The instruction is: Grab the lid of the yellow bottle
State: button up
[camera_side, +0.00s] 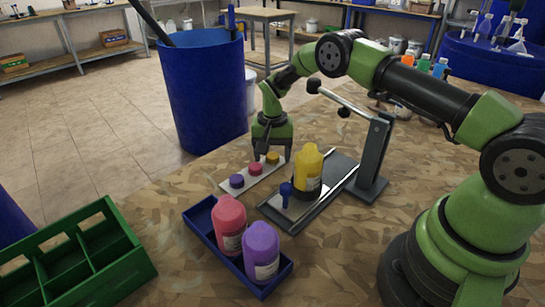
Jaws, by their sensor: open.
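The yellow lid (272,158) sits at the far end of a narrow light tray (223,186), in a row with a red lid (255,169) and a purple lid (237,180). My green gripper (271,153) points down over the far end of this tray. Its fingers are apart, and the yellow lid shows between or just under them; I cannot tell whether they touch it. The yellow bottle (309,163) stands upright on a dark grey fixture (330,200), just right of the tray and apart from my gripper.
A blue knob (286,189) and a grey post with a lever (372,155) flank the yellow bottle. A blue box (205,228) holds a red bottle (230,224) and a purple bottle (261,250). A green divided crate (75,262) is at front left, and a blue drum (205,95) stands behind the table.

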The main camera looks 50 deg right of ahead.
jog(key=shift+f, duration=0.3)
jog(key=c, duration=1)
